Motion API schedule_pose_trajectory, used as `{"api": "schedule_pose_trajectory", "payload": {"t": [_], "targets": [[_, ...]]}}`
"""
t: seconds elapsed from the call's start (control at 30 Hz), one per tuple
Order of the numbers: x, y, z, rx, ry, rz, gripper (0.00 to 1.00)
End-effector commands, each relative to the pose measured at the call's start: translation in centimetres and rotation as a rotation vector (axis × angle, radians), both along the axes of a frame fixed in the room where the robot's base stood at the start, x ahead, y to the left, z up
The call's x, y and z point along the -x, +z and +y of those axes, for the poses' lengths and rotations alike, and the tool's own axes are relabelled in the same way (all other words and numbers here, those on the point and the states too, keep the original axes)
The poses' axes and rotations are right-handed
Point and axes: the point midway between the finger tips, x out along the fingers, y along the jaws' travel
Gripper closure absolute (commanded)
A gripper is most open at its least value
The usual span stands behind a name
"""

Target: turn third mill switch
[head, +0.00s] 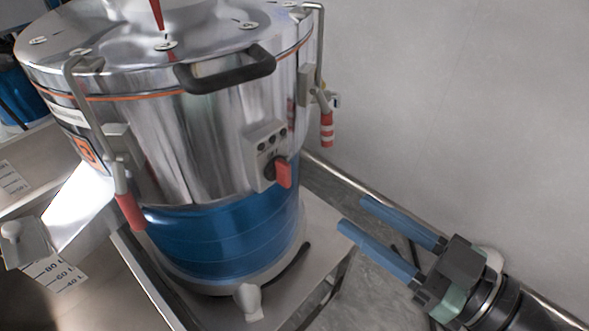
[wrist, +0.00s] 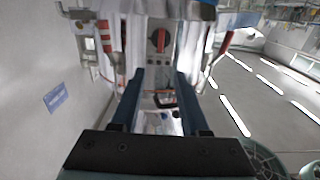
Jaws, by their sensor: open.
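A shiny steel and blue mill (head: 225,215) stands at the centre of the head view. A grey control box on its right front side carries a red switch (head: 283,172) with black buttons above it. The red switch also shows in the wrist view (wrist: 159,40), on a grey panel beyond the fingertips. My gripper (head: 353,213) is open, its two blue fingers apart and empty. It is to the right of the mill and lower than the switch in the head view, pointing toward the mill. In the wrist view the open fingers (wrist: 158,73) lie below the switch, not touching it.
A black handle (head: 228,72) and red-tipped clamp levers (head: 130,211) (head: 327,130) stick out from the mill. A steel rail (head: 350,183) runs between the mill and the grey wall (head: 460,90). Part of another blue container (head: 17,95) shows at the far left.

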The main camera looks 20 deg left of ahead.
Motion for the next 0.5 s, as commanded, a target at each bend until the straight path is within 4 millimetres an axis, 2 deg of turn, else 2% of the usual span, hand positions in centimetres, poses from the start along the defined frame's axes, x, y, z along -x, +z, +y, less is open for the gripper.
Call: {"api": "schedule_pose_trajectory", "payload": {"t": [0.5], "targets": [[-3.3, 0.3, 9.3, 0.002, 0.003, 0.001, 0.55]]}}
